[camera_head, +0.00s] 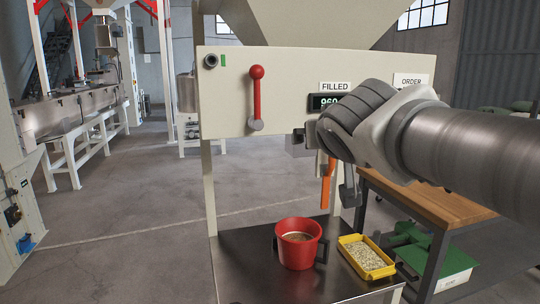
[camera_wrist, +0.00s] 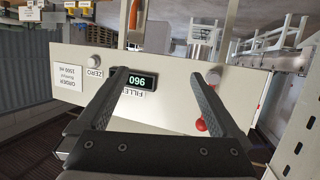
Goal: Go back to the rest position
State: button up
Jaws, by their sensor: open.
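My gripper (camera_wrist: 157,80) is open and empty in the wrist view, its two dark fingers spread in front of the pale control panel (camera_wrist: 170,100). In the head view my arm reaches in from the right before the panel (camera_head: 225,110), and its wrist hides part of it. The panel's display (camera_head: 325,101), labelled FILLED, reads 960 and also shows upside down in the wrist view (camera_wrist: 138,80). A red-knobbed lever (camera_head: 257,95) points up at the panel's left. An orange handle (camera_head: 327,182) hangs below the panel, close to my wrist.
A red bucket (camera_head: 297,256) with brownish contents stands on the dark metal table (camera_head: 240,270). A yellow tray (camera_head: 349,257) of pale grains sits beside it. A wooden-topped bench (camera_head: 430,203) and a green scale (camera_head: 440,265) are at right. Open floor (camera_head: 130,200) lies left.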

jog(key=s+d+f+g, duration=0.3)
jog(key=s+f+g, duration=0.1)
jog(key=s+f, duration=0.65)
jog(key=s+d+f+g, duration=0.2)
jog(key=s+f+g, duration=0.2)
jog(key=s+f, duration=0.7)
notch_tip(320, 180, up, 19)
jog(key=p, duration=2)
jog(key=shift+f+g, duration=0.2)
jog(key=shift+g, duration=0.2)
